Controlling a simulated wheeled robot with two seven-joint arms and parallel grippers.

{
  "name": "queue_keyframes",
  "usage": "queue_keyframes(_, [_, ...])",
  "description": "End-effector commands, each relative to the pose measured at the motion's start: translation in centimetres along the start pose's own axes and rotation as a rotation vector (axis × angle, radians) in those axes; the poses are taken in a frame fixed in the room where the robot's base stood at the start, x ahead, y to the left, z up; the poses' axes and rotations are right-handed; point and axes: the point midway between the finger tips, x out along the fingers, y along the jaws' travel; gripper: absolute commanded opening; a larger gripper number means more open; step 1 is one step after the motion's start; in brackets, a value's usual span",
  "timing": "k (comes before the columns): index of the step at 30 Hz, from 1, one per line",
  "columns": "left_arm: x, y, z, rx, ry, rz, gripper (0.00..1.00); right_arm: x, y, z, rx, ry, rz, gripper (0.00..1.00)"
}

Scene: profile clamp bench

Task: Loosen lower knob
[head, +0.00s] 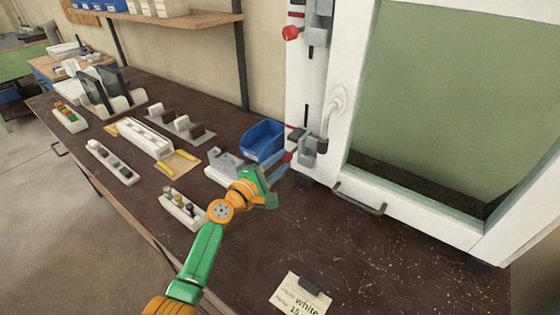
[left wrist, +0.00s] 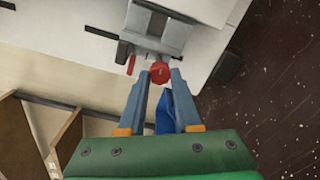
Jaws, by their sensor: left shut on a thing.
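The lower knob (head: 287,157) is a small red ball on the grey lower clamp (head: 308,146) at the left post of the white frame. In the left wrist view the red knob (left wrist: 160,72) sits between my fingertips, below the grey clamp body (left wrist: 160,35). My left gripper (head: 281,166) is shut on the lower knob. It also shows in the left wrist view (left wrist: 161,76), with a finger on each side of the knob. The upper red knob (head: 290,33) sits higher on the same post, apart from my gripper. My right gripper is not in view.
The white frame (head: 455,225) with a green panel (head: 465,100) stands on the dark bench (head: 240,285). A blue bin (head: 262,139) is close behind my left gripper. Several trays and small parts lie to the left. A paper note (head: 300,296) lies at the front; bench around it is clear.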

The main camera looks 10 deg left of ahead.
Motion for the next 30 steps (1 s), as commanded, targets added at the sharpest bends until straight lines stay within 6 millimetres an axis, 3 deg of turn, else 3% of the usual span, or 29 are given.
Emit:
queue_keyframes(22, [0.02,0.04,0.04,-0.073,-0.003,0.001,0.0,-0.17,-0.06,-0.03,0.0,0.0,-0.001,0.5])
queue_keyframes(23, [0.02,0.04,0.04,-0.073,-0.003,0.001,0.4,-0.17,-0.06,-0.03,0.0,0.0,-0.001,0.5])
queue_keyframes(25, [0.02,0.04,0.04,-0.073,-0.003,0.001,0.59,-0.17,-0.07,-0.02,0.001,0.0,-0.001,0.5])
queue_keyframes(30, [0.01,0.02,0.02,-0.073,-0.003,0.0,0.63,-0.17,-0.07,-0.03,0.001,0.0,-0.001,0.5])
